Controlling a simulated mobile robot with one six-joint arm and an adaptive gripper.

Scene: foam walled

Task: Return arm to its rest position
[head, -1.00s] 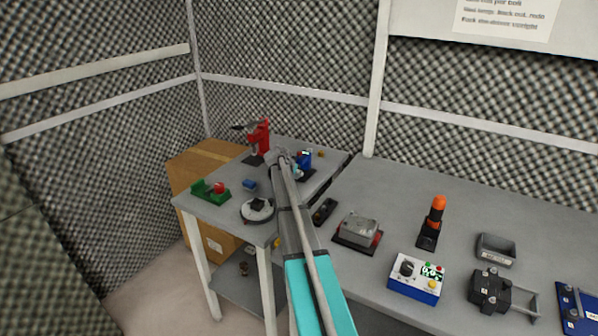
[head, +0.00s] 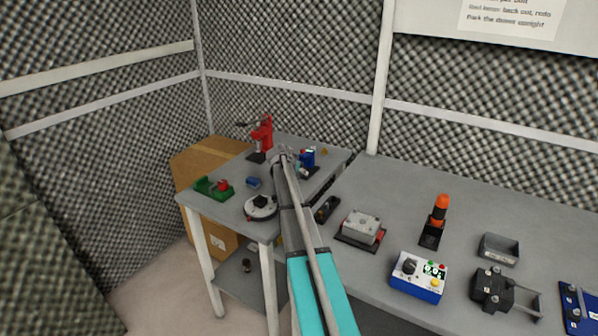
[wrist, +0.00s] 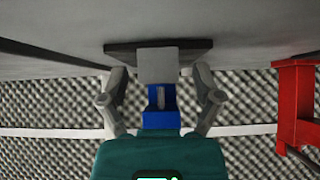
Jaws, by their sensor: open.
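My arm reaches out over the small left table (head: 228,213) in the head view, with its end near the blue device (head: 308,157). In the wrist view my gripper (wrist: 160,100) has its two grey fingers spread apart, one on each side of a blue and grey device (wrist: 160,98) on a dark base. I see nothing held between the fingers. In the head view the fingertips are too small to make out clearly.
A red press (head: 262,136) stands at the back of the small table, with a green fixture (head: 208,190) and a round device (head: 260,207) nearer. The right bench holds a grey block (head: 361,227), an orange-handled driver (head: 439,212) and a control box (head: 418,277). Foam walls close in behind.

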